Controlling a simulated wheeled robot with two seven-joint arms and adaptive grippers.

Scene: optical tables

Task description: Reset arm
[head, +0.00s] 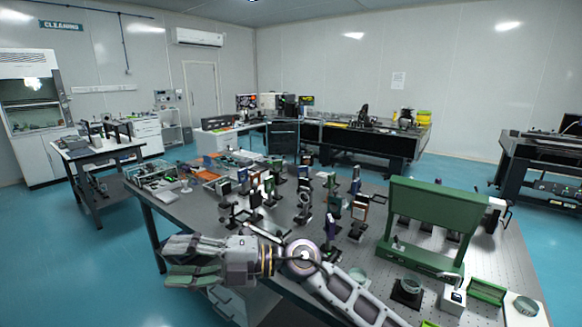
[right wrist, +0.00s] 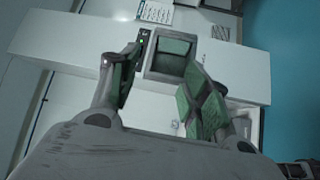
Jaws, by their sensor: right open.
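My right arm (head: 345,290) reaches in from the lower right of the head view, across the near edge of the optical table (head: 160,205). My right gripper (head: 172,261) points left, in front of the table's near left part. In the right wrist view its two green-padded fingers (right wrist: 160,78) stand apart with nothing between them. My left arm and left gripper do not show.
Several optical mounts (head: 304,215) stand on the table behind my right arm. A green frame (head: 432,215) stands at the right, with a black mount (head: 407,290) in front. Blue floor (head: 90,260) is clear at the left.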

